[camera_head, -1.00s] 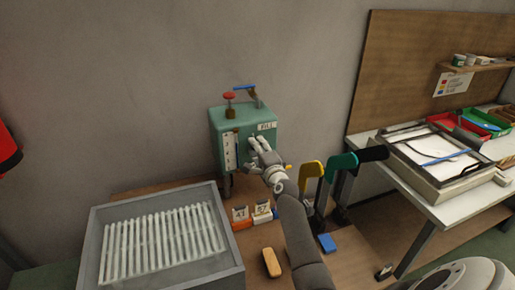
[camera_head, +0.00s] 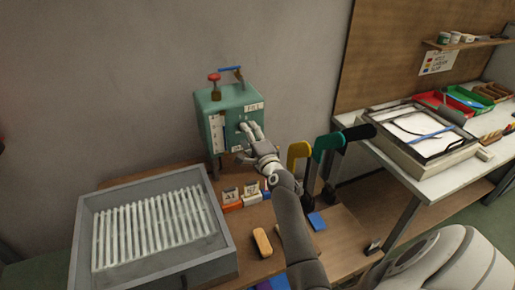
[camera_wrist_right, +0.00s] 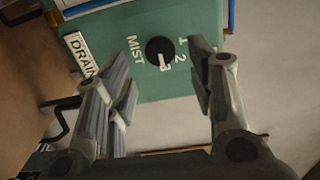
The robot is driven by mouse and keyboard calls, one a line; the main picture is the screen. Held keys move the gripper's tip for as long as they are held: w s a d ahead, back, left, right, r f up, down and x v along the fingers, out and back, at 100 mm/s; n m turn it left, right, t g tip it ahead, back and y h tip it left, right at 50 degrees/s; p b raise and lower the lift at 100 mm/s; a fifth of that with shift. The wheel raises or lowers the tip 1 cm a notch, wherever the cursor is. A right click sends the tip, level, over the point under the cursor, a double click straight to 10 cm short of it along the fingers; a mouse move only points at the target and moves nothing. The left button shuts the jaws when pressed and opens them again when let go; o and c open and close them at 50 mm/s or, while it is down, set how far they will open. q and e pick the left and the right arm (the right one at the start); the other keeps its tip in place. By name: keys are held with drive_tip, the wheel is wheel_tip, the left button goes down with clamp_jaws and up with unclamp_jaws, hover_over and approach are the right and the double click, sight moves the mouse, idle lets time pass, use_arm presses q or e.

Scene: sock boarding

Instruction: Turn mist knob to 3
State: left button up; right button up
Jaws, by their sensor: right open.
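The black mist knob (camera_wrist_right: 160,49) is on the front of the teal box (camera_head: 231,106), with MIST and the numbers 1, 2 and 3 printed around it. Its white pointer mark appears to point at the 3, toward the bottom of the right wrist view. My right gripper (camera_head: 247,133) is at the front of the box, and its fingers hide the knob in the head view. In the wrist view my right gripper (camera_wrist_right: 162,80) is open, with its fingers spread to either side below the knob and apart from it. My left gripper is not in view.
A grey tray with white ribs (camera_head: 229,253) stands at the left. Yellow (camera_head: 299,151) and green (camera_head: 327,143) handles stand right of my right gripper. Small numbered blocks (camera_head: 231,200) and a tan block (camera_head: 262,241) lie on the wooden bench.

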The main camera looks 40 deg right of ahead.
drive_tip(key=v, duration=0.8)
drive_tip(key=shift+f, duration=0.1)
idle(0.3)
